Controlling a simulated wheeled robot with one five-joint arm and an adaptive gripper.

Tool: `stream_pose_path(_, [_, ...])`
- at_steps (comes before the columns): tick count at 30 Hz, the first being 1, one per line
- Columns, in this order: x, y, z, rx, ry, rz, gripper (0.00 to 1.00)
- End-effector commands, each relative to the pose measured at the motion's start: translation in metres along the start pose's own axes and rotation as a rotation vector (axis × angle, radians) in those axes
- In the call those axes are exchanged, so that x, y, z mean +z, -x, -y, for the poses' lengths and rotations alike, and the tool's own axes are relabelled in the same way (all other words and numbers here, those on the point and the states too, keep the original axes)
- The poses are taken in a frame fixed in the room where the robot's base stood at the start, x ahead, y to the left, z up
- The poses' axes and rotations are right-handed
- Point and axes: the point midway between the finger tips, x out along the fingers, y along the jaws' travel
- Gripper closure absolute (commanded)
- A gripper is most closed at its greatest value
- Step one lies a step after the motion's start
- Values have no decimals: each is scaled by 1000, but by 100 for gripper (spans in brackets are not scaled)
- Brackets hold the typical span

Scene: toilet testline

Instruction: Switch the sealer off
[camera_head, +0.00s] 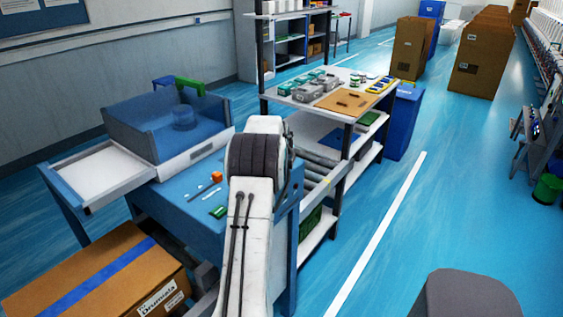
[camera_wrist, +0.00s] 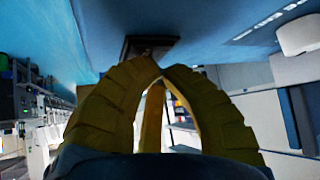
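The machine I take for the sealer (camera_head: 168,125) stands at the left in the head view. My white arm rises in front and hides part of that surface. My gripper (camera_wrist: 161,69) shows in the wrist view: its yellow fingers meet at the tips, with nothing visible between them.
A cardboard box (camera_head: 105,275) with blue tape sits low at the front left. A shelf table (camera_head: 335,100) with trays and small parts stands behind my arm. A dark object (camera_wrist: 150,45) lies beyond my fingertips, too unclear to name.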

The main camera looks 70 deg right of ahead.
Motion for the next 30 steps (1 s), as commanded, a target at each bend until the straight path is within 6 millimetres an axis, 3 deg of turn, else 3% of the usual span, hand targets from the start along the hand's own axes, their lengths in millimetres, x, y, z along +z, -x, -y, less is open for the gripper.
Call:
stream_pose_path(19, [-8, 8, 0, 0, 0, -1, 100])
stream_pose_path(30, [-29, 28, 0, 0, 0, -2, 100])
